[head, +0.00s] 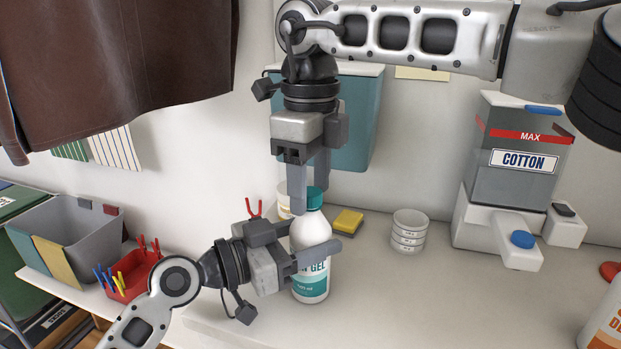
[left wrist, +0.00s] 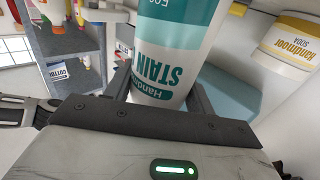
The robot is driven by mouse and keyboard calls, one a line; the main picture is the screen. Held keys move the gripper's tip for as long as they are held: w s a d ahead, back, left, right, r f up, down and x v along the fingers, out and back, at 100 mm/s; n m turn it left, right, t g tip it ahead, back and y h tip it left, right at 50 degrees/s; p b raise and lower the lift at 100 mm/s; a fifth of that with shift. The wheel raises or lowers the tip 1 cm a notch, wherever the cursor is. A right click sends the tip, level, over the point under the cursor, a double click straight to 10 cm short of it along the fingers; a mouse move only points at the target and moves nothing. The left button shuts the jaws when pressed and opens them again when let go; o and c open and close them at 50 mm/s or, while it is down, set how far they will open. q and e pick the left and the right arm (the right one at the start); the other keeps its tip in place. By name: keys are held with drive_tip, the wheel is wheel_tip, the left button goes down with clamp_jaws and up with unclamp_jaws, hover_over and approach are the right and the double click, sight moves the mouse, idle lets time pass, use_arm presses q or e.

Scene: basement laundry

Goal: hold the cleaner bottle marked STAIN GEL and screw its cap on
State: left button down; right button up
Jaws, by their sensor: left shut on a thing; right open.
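The white cleaner bottle (head: 312,284) with a teal label stands upright at the counter's front; its label is partly covered. In the left wrist view the bottle (left wrist: 172,50) reads STAIN, upside down. My left gripper (head: 312,254) is shut on the bottle's body from the left. The teal cap (head: 315,199) sits at the top of the bottle's neck; I cannot tell how tightly it is seated. My right gripper (head: 309,190) points down from above, open, with its fingers on either side of the cap. The near finger hides part of the cap.
A yellow sponge (head: 348,221) and stacked white tins (head: 409,231) are behind the bottle. A COTTON dispenser (head: 515,160) stands at right, an orange-labelled bottle (head: 608,325) at the right edge. A red peg basket (head: 132,284) is left. The counter's front middle is clear.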

wheel_tip(320, 180, up, 12)
idle(0.5)
use_arm(q)
drive_tip(key=shift+c, duration=2.2)
unclamp_jaws()
drive_tip(key=shift+a, duration=0.1)
use_arm(e)
wheel_tip(320, 180, down, 5)
drive_tip(key=b, duration=0.5)
use_arm(q)
drive_tip(key=v, duration=1.5)
drive_tip(key=shift+s+a, duration=0.15)
drive_tip(key=shift+a, duration=0.2)
